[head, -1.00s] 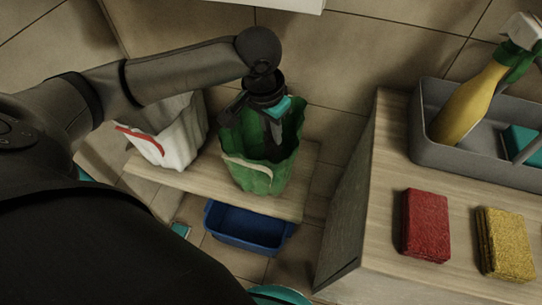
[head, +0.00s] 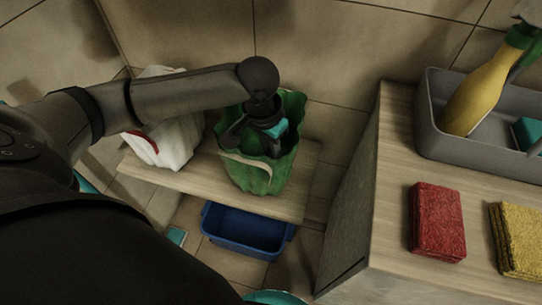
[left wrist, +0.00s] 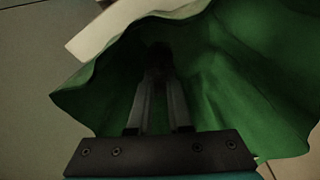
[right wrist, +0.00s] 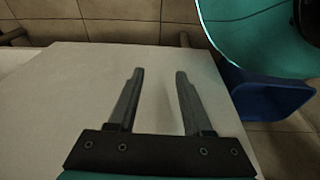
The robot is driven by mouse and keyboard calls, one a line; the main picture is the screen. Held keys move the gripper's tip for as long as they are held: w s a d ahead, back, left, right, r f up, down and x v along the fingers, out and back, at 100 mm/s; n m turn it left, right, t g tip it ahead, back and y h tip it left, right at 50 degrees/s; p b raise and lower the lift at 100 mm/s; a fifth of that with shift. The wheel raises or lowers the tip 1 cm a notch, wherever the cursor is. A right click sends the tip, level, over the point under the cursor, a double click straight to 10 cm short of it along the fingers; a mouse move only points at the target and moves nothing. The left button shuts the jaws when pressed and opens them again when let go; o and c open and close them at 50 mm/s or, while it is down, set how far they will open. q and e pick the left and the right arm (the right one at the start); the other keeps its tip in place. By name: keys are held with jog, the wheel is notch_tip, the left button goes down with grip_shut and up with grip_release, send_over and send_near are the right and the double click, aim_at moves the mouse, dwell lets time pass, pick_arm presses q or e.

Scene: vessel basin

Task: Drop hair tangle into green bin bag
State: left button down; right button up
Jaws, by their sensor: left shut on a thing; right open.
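The green bin bag (head: 262,176) stands open on a low wooden shelf. My left gripper (head: 270,150) reaches down inside its mouth. In the left wrist view the green bag (left wrist: 235,85) surrounds the fingers, and the left gripper (left wrist: 160,78) is shut on a small dark clump, the hair tangle (left wrist: 158,55), dim and hard to make out deep in the bag. In the head view the tangle is hidden by the gripper and bag wall. My right gripper (right wrist: 158,75) is open and empty above a pale flat surface (right wrist: 80,85).
A white bag (head: 172,142) with a red mark stands left of the green one on the shelf (head: 290,202). A blue tub (head: 245,230) sits below. At right, a counter holds a red sponge (head: 437,222), yellow sponge (head: 520,240) and grey caddy (head: 455,150) with a spray bottle (head: 480,95).

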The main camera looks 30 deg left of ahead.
pick_arm(q)
notch_tip(320, 180, down, 2)
jog(key=shift+f+b, duration=0.25)
jog(key=shift+b, duration=0.3)
jog(key=shift+f, duration=0.25)
pick_arm(e)
jog(key=shift+w+a+r, duration=0.2)
jog(key=shift+r, duration=0.3)
jog(key=shift+w+a+r, duration=0.25)
jog(key=shift+r, duration=0.2)
jog(key=shift+w+a+r, duration=0.2)
jog(key=shift+r, duration=0.3)
pick_arm(q)
jog(key=shift+f, duration=0.1)
pick_arm(e)
jog(key=shift+f, duration=0.1)
pick_arm(q)
jog(key=shift+f, duration=0.35)
pick_arm(e)
jog(key=shift+s+d+f, duration=0.1)
jog(key=shift+s+f, duration=0.05)
jog(key=shift+f, duration=0.1)
pick_arm(q)
jog(key=shift+f, duration=0.15)
jog(key=c, duration=0.9)
grip_release()
jog(key=shift+o, duration=0.3)
pick_arm(e)
jog(key=shift+d+f, duration=0.1)
jog(key=shift+f, duration=0.15)
